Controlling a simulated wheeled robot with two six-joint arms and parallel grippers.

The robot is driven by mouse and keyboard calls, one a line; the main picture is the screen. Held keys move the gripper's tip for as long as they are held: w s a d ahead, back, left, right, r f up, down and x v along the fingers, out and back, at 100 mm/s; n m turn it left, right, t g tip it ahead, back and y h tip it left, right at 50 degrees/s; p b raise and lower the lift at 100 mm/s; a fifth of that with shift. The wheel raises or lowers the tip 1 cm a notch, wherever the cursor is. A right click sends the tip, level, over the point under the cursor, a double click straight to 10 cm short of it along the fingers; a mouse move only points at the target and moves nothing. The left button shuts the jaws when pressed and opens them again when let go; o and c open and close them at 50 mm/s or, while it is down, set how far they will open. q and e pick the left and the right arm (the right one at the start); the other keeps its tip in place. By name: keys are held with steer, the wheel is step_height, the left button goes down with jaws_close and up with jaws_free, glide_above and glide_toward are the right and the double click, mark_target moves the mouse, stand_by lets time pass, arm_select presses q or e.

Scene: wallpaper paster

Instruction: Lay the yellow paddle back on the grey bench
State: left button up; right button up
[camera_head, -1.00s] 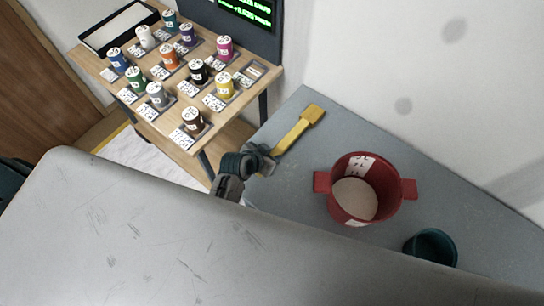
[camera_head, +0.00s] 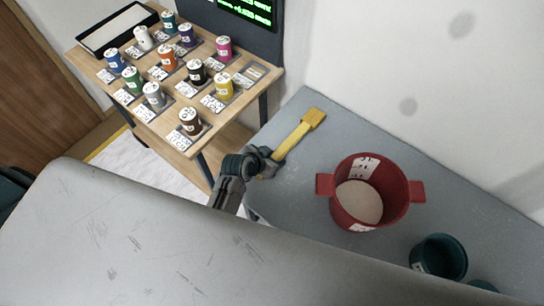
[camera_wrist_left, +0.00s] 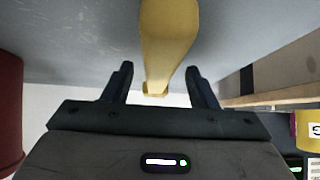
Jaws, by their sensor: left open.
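The yellow paddle (camera_head: 297,136) lies on the grey bench (camera_head: 340,126) in the head view, near its left edge. Its broad end points up and right, away from my left gripper (camera_head: 268,164). That gripper is at the paddle's near handle end, low over the bench. In the left wrist view the paddle (camera_wrist_left: 168,35) runs between the two fingers of the left gripper (camera_wrist_left: 160,85). The fingers are open, with a gap on both sides of the paddle. My right gripper is not in view.
A red pot (camera_head: 385,212) with two side handles stands on the bench, right of the paddle. A dark teal cup (camera_head: 440,258) stands nearer, at the lower right. A wooden table (camera_head: 222,128) with several small coloured pots is at the upper left. A white wall rises behind the bench.

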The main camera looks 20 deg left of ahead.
arm_select(q)
steer(key=shift+f+b, duration=0.15)
steer(key=shift+b, duration=0.15)
steer(key=shift+f+b, duration=0.25)
steer(key=shift+b, duration=0.25)
steer(key=b+v, duration=0.1)
steer(key=v, duration=0.3)
steer(key=shift+a+r, duration=0.2)
steer(key=shift+r, duration=0.05)
steer(key=b+v, duration=0.1)
steer(key=v, duration=0.4)
steer(key=shift+s+a+r, duration=0.1)
steer(key=shift+s+r, duration=0.05)
steer(key=shift+r, duration=0.2)
steer(key=shift+s+a+r, duration=0.1)
steer(key=shift+s+r, duration=0.2)
steer(key=shift+r, duration=0.1)
